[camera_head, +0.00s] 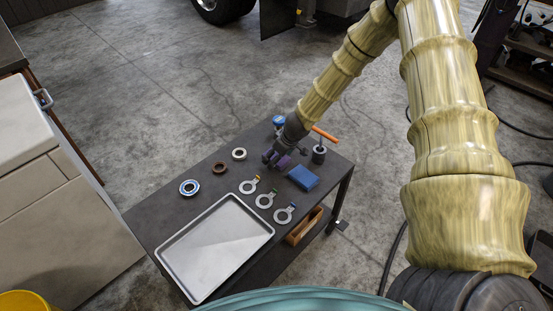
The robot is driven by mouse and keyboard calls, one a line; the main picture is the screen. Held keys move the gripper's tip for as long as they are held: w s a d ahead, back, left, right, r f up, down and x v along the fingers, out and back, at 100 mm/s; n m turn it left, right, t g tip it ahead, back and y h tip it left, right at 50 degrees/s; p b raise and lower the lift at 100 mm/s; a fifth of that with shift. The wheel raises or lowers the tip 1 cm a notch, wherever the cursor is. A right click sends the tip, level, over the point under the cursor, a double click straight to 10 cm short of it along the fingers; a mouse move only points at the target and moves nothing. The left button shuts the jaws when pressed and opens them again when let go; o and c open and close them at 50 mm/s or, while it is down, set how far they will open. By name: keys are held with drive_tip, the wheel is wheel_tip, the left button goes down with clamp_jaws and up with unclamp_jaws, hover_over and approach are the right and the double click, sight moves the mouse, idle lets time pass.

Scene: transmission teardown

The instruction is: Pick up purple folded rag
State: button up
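The purple folded rag (285,162) lies near the back right of the dark table, mostly hidden by my gripper. Only a small purple patch shows. My gripper (272,160) is at the rag, low over the table, with its dark fingers pointing down and to the left. At this size I cannot tell whether the fingers are open or shut, or whether they touch the rag.
A blue block-like item (303,177) lies right of the rag. A dark cylinder (319,154) and an orange-handled tool (324,134) are close behind. Several tagged rings (264,201), bearings (189,187) and a metal tray (216,246) lie on the table (152,217).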

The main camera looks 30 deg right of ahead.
drive_tip(key=shift+s, duration=0.1)
drive_tip(key=c, duration=1)
drive_tip(key=shift+r, duration=0.15)
wheel_tip(320, 180, up, 10)
drive_tip(key=shift+r+p, duration=0.1)
drive_tip(key=shift+p, duration=0.55)
